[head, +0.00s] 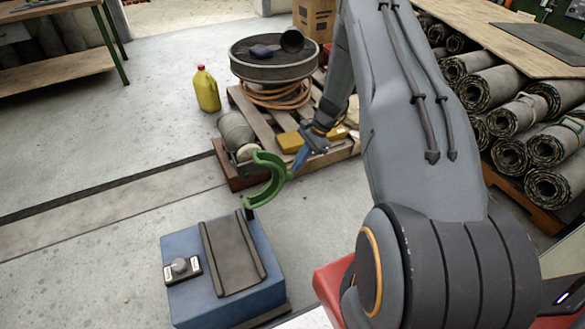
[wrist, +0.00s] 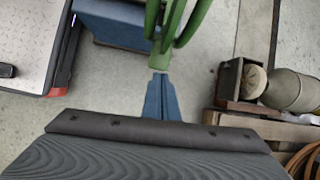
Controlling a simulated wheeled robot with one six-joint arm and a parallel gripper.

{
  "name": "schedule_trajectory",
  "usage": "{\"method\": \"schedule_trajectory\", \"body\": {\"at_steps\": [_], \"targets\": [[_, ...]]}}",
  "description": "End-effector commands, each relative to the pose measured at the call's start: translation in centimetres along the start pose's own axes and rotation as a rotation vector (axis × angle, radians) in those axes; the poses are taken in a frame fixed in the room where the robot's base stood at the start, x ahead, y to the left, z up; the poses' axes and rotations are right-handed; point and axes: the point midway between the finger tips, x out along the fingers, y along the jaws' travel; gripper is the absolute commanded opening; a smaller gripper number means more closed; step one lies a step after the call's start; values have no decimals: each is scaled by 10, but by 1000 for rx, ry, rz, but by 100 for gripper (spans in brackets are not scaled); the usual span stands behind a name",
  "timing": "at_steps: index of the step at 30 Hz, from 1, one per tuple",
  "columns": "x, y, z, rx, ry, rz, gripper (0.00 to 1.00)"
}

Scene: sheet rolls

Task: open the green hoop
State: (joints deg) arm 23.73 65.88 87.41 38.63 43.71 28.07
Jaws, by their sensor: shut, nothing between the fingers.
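The green hoop (head: 275,184) is a curved C-shaped band standing at the back corner of a blue block (head: 190,305), on a small dark post. It rises above the block, its opening facing left in the head view. In the wrist view the hoop (wrist: 190,25) shows at the top middle. My gripper (head: 297,165) has blue fingers, shut and empty, just right of the hoop. In the wrist view the gripper tips (wrist: 159,78) point at the hoop's lower green end; I cannot tell if they touch it.
Behind the hoop is a wooden pallet (head: 250,110) with a grey canister (head: 236,132). Rolled sheets (head: 490,88) fill the right. The floor left of the block is clear.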

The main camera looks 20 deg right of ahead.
Motion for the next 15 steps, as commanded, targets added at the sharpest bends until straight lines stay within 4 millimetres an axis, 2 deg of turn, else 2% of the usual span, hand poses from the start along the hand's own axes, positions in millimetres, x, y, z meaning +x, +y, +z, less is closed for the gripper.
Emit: {"method": "schedule_trajectory", "body": {"at_steps": [1, 6, 12, 15], "targets": [[-17, -3, 3, -4, 4, -6, 0], [-51, -3, 8, -5, 4, -4, 0], [-78, -3, 12, -4, 3, -4, 0], [-84, -3, 12, -4, 3, -2, 0]]}}
